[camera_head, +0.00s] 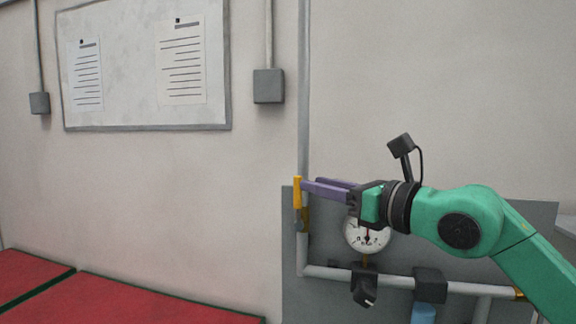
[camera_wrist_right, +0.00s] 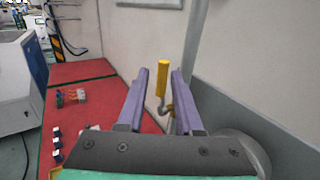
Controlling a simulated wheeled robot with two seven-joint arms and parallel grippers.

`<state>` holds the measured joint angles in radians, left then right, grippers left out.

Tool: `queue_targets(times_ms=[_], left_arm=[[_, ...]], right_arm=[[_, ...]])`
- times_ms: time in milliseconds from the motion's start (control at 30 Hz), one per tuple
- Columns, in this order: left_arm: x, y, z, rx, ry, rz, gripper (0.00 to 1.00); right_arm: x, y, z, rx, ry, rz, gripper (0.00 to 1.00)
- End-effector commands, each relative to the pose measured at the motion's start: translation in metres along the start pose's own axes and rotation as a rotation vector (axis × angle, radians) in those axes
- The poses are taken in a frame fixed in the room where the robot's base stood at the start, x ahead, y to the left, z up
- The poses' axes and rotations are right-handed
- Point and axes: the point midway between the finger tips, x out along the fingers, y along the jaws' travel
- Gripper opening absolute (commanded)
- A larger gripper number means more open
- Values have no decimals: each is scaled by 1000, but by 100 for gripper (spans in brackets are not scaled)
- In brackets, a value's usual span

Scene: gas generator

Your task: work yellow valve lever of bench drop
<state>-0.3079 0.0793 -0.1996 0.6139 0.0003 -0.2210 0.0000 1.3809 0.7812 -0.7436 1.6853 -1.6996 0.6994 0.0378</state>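The yellow valve lever (camera_head: 298,193) stands upright on the grey vertical pipe (camera_head: 303,95) of the bench drop. My right gripper (camera_head: 306,186) reaches in from the right, with its purple fingertips right by the lever's upper part. In the right wrist view the yellow lever handle (camera_wrist_right: 161,78) shows between the two fingertips of my right gripper (camera_wrist_right: 160,76), with a gap on each side. The fingers are open, and I cannot tell how far the lever lies between them. My left gripper is not in view.
A round white gauge (camera_head: 366,236) sits behind and below my right gripper. A horizontal pipe (camera_head: 390,280) with a black knob (camera_head: 363,290) runs along the grey panel (camera_head: 296,305). Red bench tops (camera_head: 150,303) lie at lower left.

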Motion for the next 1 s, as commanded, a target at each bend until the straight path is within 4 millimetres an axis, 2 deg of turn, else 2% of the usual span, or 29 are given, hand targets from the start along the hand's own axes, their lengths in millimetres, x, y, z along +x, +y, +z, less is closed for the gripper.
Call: queue_targets(times_ms=[33,200,300,400,667,767,1000], left_arm=[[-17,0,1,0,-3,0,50],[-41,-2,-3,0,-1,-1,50],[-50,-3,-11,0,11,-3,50],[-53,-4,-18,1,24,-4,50],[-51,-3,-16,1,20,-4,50],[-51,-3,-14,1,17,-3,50],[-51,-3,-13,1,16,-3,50]], right_arm=[[15,1,9,4,2,4,34],[59,1,7,4,4,3,34],[77,0,5,3,2,1,34],[87,0,2,1,2,0,34],[90,0,-1,0,1,-1,34],[90,0,-1,0,1,-1,0],[90,0,-1,0,1,-1,0]])
